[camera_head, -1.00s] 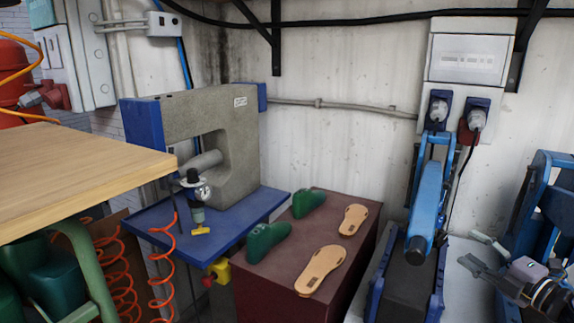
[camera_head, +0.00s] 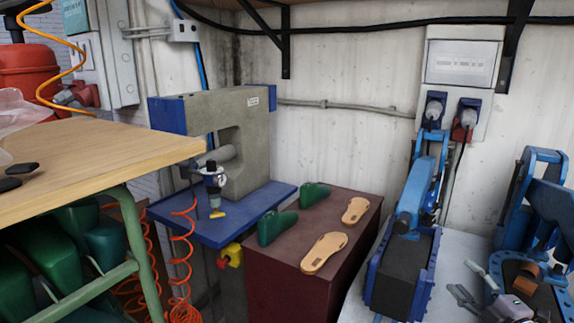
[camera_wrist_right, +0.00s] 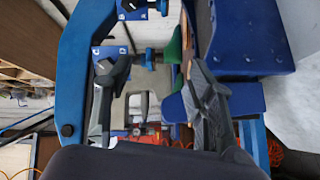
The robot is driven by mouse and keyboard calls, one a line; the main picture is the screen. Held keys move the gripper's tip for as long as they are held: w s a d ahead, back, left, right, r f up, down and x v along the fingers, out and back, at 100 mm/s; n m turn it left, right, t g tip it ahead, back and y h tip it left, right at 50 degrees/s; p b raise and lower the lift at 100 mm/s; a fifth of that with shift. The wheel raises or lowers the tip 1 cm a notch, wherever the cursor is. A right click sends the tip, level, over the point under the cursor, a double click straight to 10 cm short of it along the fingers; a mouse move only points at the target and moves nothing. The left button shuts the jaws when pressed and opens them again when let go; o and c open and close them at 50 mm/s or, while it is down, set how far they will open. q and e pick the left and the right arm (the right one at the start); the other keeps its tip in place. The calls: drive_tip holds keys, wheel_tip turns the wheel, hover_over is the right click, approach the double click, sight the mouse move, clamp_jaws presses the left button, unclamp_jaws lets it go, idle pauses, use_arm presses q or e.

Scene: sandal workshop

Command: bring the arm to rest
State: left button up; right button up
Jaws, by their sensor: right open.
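My right gripper (camera_head: 463,280) is at the lower right edge of the head view, in front of a blue machine with a round base (camera_head: 532,270). Its two dark fingers are spread apart, with nothing held between them. They also show in the right wrist view (camera_wrist_right: 155,82), with blue machine parts around and beyond them. Whether the fingers touch any machine part, I cannot tell. Most of the right arm is outside the head view. My left gripper is not in view.
A dark red cabinet (camera_head: 290,265) carries two green lasts and two tan soles (camera_head: 324,252). A blue press with a black block (camera_head: 400,275) stands beside it. A grey machine (camera_head: 225,110) stands on a blue table. A wooden bench (camera_head: 100,155) fills the left.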

drive_tip(key=s+a+f+m+g+h, duration=0.3)
drive_tip(key=s+a+f+m, duration=0.15)
drive_tip(key=s+f, duration=0.2)
drive_tip(key=s+a+f+m+g+h, duration=0.2)
drive_tip(key=s+a+f+m, duration=0.3)
drive_tip(key=f, duration=0.3)
drive_tip(key=s+a+f+m+g+y, duration=0.1)
drive_tip(key=s+a+f+m+g, duration=0.2)
drive_tip(key=s, duration=0.5)
drive_tip(key=s+a+f+m+g, duration=0.1)
drive_tip(key=s+a+g, duration=0.2)
drive_tip(key=s+a, duration=0.3)
drive_tip(key=s+a+f+m+g+y, duration=0.1)
drive_tip(key=s+a+f+m+g, duration=0.15)
drive_tip(key=s, duration=0.65)
wheel_tip(320, 180, down, 25)
drive_tip(key=s+n+g, duration=0.1)
drive_tip(key=s+g, duration=0.1)
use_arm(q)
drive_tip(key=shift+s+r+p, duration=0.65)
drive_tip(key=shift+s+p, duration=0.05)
use_arm(e)
drive_tip(key=s+d+f+g, duration=0.1)
drive_tip(key=s+d+f, duration=0.2)
drive_tip(key=s+f, duration=1.2)
drive_tip(key=shift+s+f, duration=0.3)
drive_tip(key=shift+s, duration=0.35)
